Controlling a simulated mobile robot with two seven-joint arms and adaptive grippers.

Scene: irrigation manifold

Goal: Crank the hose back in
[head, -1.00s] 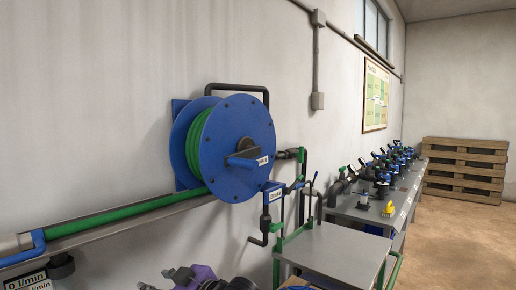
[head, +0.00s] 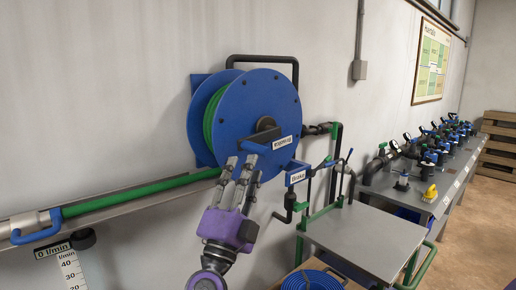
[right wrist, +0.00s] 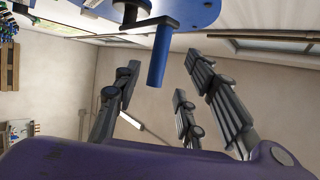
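The blue hose reel (head: 243,105) hangs on the wall with green hose (head: 211,125) wound on it. The green hose runs out to the left along a grey ledge. A blue crank handle (right wrist: 159,55) hangs from the reel in the right wrist view, between the spread fingers. My right gripper (head: 243,165), purple with grey fingers, is in front of the reel's face. Its fingers (right wrist: 160,85) are open, with a gap on either side of the handle. In the head view the fingers partly hide the crank. My left gripper is out of view.
A small blue box labelled "Brake" (head: 296,177) sits right of the gripper. A grey table (head: 360,240) and a bench with several valves (head: 420,185) stand to the right. A flow gauge (head: 62,255) is at lower left. A coiled blue hose (head: 313,280) lies low in front.

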